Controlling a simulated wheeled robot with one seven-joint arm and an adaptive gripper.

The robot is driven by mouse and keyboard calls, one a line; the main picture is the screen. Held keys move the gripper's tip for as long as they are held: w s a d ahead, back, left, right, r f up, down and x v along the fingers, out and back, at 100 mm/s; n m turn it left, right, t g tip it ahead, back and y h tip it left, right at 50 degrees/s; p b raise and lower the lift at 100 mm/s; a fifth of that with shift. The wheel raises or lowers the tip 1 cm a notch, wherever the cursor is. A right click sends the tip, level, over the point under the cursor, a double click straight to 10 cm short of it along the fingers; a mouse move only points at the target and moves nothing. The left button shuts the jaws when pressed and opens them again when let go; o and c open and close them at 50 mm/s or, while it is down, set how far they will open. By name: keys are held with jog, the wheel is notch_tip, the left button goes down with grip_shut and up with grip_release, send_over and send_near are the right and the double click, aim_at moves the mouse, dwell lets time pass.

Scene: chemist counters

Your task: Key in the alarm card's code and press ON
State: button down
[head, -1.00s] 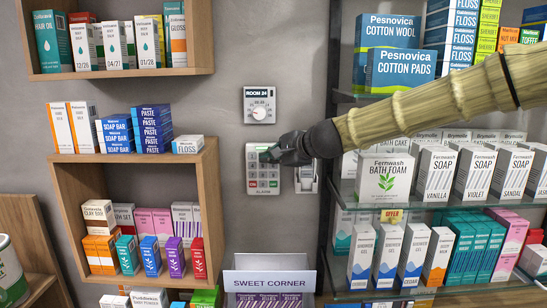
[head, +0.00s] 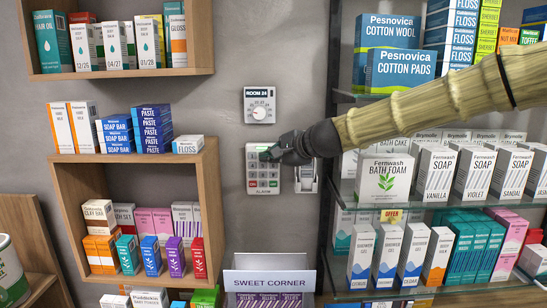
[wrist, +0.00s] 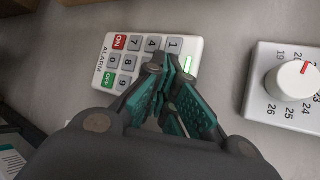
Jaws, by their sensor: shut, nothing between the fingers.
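The white alarm keypad (head: 250,168) is fixed to the grey wall, with a green-lit strip at its top, grey number keys, a red ON key (head: 252,184) and a green OFF key. It also shows in the wrist view (wrist: 150,35), where 1, 4 and 7 are readable. My gripper (head: 265,156) is shut and empty, its tips at the upper keys; in the wrist view the fingertips (wrist: 166,72) cover the 2 and 3 area. I cannot tell whether they touch a key. A white item (head: 306,180) right of the keypad is partly hidden by my gripper; no writing is legible.
A Room 24 dial (head: 260,106) is on the wall above the keypad. A wooden shelf (head: 212,200) with small boxes stands left, and glass shelves (head: 348,196) with stock stand right, below my arm. A Sweet Corner box (head: 270,262) is below the keypad.

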jog(key=shift+s, duration=0.75)
jog(key=shift+s+b, duration=0.8)
jog(key=shift+s, duration=1.7)
